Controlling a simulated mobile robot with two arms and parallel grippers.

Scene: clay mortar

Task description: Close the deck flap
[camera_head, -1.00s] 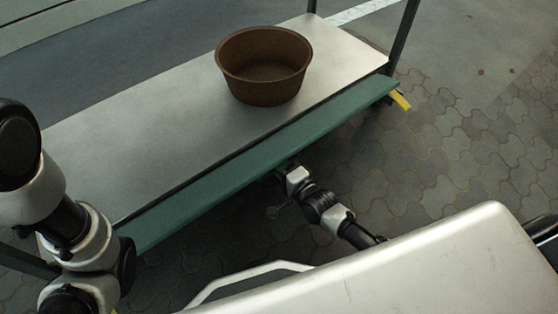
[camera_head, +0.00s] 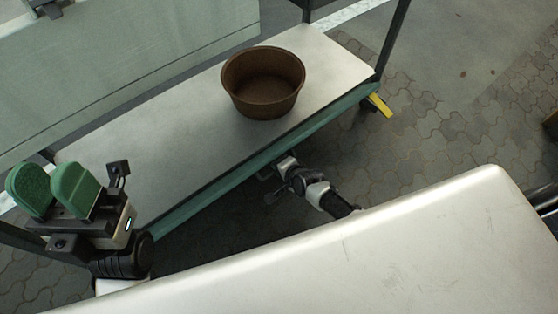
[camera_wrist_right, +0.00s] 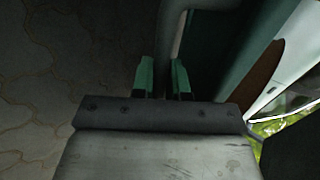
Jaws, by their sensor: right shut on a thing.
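The deck flap (camera_head: 222,185) is a long teal-green panel along the near edge of the grey metal deck (camera_head: 160,140). It shows as a narrow strip in the head view and as a dark teal surface in the right wrist view (camera_wrist_right: 222,60). My right gripper (camera_head: 268,174) is at the flap's near side, its fingertips partly hidden. In the right wrist view my right gripper (camera_wrist_right: 163,75) is shut on a grey bar-like handle (camera_wrist_right: 172,35) beside the flap. My left gripper (camera_head: 54,185) is empty at the left, green pads upward, slightly apart.
A brown clay bowl (camera_head: 263,85) stands on the deck's right half. Dark posts (camera_head: 392,40) rise at the deck's right end, with a yellow piece (camera_head: 380,104) below. A pale panel (camera_head: 110,60) stands behind. Paving lies clear at right.

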